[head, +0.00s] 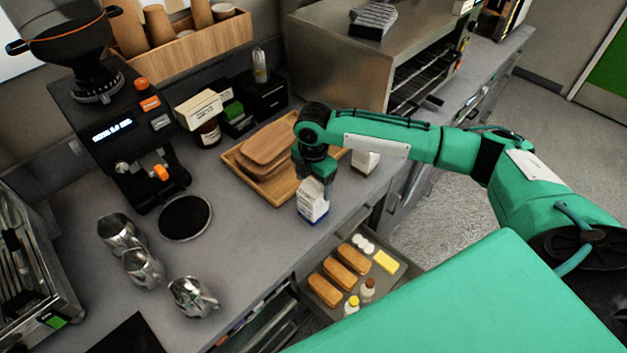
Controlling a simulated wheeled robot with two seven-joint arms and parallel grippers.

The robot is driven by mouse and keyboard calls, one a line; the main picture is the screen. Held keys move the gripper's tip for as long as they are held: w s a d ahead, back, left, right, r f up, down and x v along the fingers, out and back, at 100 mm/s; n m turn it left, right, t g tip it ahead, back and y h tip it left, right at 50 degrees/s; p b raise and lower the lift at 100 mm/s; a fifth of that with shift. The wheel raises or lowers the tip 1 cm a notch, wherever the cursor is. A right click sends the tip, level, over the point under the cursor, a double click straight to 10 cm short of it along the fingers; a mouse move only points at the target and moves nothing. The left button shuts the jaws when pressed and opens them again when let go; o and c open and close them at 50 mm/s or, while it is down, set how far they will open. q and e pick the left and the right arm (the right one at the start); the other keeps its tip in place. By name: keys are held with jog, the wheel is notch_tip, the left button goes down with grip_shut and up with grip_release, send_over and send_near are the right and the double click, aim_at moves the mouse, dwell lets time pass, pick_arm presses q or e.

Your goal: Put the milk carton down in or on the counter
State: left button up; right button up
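The milk carton (313,207), white with a dark blue lower part, is upright under my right gripper (315,180). The gripper points down, and its fingers are around the carton's upper part, so it looks shut on it. The carton is over the front part of the grey counter (245,240), in front of the wooden tray. I cannot tell whether its base touches the counter. My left gripper is not in view.
A wooden tray (284,193) with boards lies behind the carton. A white carton-like item (366,161) stands to its right. Metal jugs (190,296) stand at left. An open drawer (326,310) with bread and bottles juts out below. Counter left of the carton is clear.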

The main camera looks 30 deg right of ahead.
jog(key=shift+r+b, duration=0.3)
jog(key=shift+r, duration=0.2)
notch_tip(320, 180, up, 11)
jog(key=b, duration=0.3)
jog(key=shift+r+b, duration=0.15)
jog(key=shift+b, duration=0.15)
